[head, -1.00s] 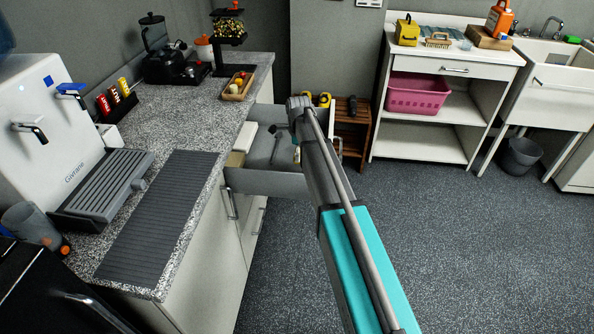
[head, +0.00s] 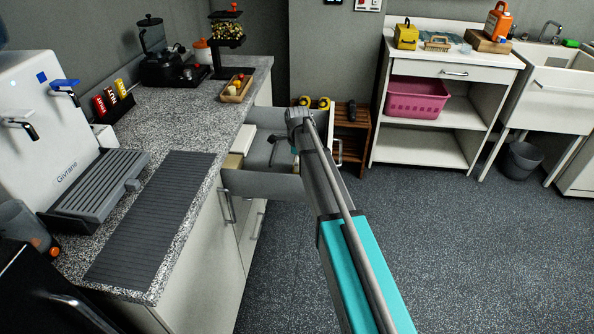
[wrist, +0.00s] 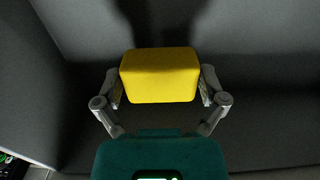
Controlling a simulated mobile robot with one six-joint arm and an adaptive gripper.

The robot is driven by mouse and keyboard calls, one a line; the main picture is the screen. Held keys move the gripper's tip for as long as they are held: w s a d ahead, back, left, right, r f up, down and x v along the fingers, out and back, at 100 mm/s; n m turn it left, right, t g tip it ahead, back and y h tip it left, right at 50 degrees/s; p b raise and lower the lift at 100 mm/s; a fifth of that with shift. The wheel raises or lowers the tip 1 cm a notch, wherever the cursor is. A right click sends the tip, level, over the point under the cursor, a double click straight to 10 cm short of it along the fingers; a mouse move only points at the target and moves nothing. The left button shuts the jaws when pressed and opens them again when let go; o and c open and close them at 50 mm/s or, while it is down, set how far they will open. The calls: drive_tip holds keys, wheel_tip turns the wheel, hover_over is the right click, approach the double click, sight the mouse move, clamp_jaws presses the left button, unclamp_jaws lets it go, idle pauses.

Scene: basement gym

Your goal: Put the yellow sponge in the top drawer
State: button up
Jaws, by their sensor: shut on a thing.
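The yellow sponge (wrist: 160,75) is between the two fingers of my gripper (wrist: 160,92) in the wrist view. My gripper is shut on it, with one finger at each side. Behind the sponge are dark grey surfaces that look like the drawer's inside, with a shadow of the gripper on them. In the head view the top drawer (head: 262,186) of the left counter is pulled open, and my arm reaches over it. The sponge cannot be made out in the head view. Whether it touches the drawer floor I cannot tell.
A pale item (head: 233,161) lies at the drawer's left side. The granite counter (head: 190,128) holds a drink machine (head: 60,120) and a wooden tray (head: 237,88). A wooden rack (head: 352,140) stands just behind the drawer.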

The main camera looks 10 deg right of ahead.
drive_tip(key=shift+f+b, duration=1.1)
drive_tip(key=shift+f, duration=0.3)
drive_tip(key=shift+f, duration=0.15)
drive_tip(key=o, duration=0.7)
drive_tip(key=shift+c, duration=0.2)
drive_tip(key=shift+r, duration=0.2)
wheel_tip(320, 180, up, 12)
drive_tip(key=p, duration=1.2)
